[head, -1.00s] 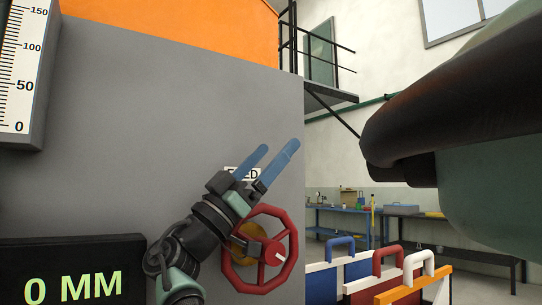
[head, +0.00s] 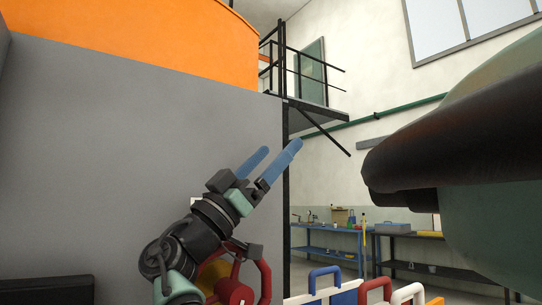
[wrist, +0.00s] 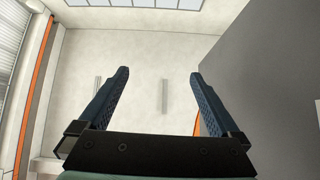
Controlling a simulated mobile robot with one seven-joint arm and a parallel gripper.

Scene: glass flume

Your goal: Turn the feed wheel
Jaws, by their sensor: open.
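The red feed wheel (head: 264,281) is on the grey panel, low in the head view. Its lower part is cut off by the bottom edge, and my arm covers its left side. A brass-coloured disc (head: 212,272) shows behind it. My gripper (head: 279,153) is above the wheel and apart from it, with its blue fingers pointing up and to the right. In the wrist view my gripper (wrist: 156,75) is open with nothing between the fingers. The wheel is not in the wrist view.
The grey panel (head: 90,130) stands on the left, below an orange body (head: 140,30). A dark display box (head: 45,290) is at lower left. Coloured gates with handles (head: 325,280) stand at the bottom right. Workbenches (head: 330,240) and a stair platform (head: 318,113) are behind.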

